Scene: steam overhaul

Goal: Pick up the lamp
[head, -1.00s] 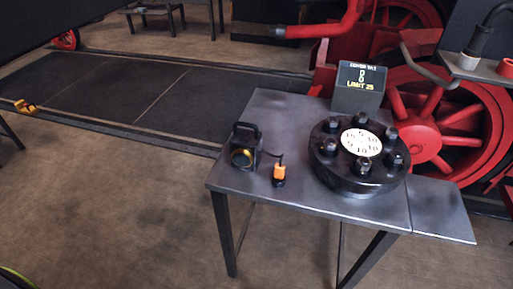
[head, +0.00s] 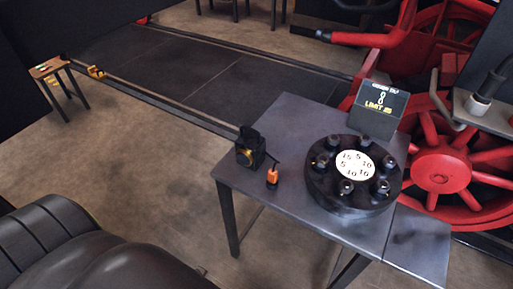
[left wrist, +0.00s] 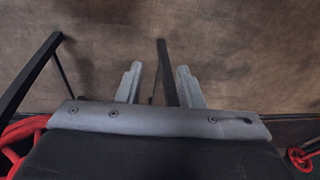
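The lamp (head: 250,148) is a small black lantern with a yellow lens. It stands upright near the left corner of the dark metal table (head: 285,220) in the head view. My left gripper (left wrist: 159,67) shows in the left wrist view with its two grey fingers apart. Nothing is held between them; a dark bar, possibly a table leg, and the brown floor show beyond. The left fingers are not seen in the head view, so their distance from the lamp cannot be told. My right gripper is in neither view.
A small orange-and-black object (head: 272,176) stands close right of the lamp. A round black fixture (head: 322,186) with several studs and a white dial sits further right, with a display box (head: 376,107) behind. Red wheels (head: 447,170) stand behind the table.

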